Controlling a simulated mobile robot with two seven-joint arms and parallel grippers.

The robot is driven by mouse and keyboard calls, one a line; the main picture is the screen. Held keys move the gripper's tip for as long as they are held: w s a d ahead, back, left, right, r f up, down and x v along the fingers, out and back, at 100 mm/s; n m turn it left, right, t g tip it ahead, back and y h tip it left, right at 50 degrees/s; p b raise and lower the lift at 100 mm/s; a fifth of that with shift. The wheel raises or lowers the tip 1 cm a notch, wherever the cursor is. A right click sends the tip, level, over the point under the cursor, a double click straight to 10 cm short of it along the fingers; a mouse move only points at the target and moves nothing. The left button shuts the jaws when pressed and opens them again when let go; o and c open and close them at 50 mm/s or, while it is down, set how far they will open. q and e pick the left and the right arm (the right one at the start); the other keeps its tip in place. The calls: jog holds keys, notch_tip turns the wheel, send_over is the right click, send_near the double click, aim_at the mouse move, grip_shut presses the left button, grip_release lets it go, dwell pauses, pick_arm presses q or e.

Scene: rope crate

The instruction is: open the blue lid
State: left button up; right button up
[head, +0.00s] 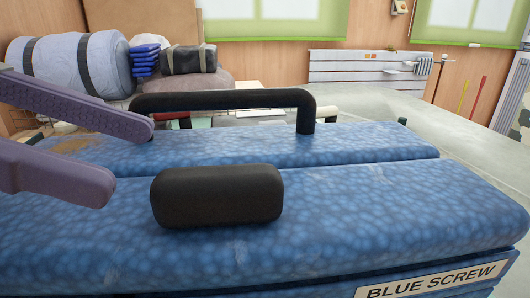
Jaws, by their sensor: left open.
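The blue lid (370,210) has a mottled, padded-looking top and fills the lower part of the head view. A dark seam divides its front part from a second blue strip behind. A black rounded block (217,195) sits on the front part. A black bar handle (225,98) spans above the rear strip, with its right post standing on the blue surface. My left gripper (125,160) comes in from the left with its two purple fingers apart and empty. The upper fingertip appears close to the handle's left end; I cannot tell whether they touch. My right gripper is not in view.
A label reading "BLUE SCREW" (433,281) is on the front side at lower right. Behind are a rolled grey bundle (70,63), a stack of folded blue items (146,60) and a dark strapped roll (188,59).

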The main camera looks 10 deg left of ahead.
aim_at(200, 172)
pick_arm(q)
jog(key=x, duration=0.7)
jog(key=shift+d+f+p, duration=0.1)
jog(key=shift+d+p, duration=0.25)
jog(key=shift+p, duration=0.05)
jog(key=shift+w, duration=0.1)
grip_shut()
dwell(0.8)
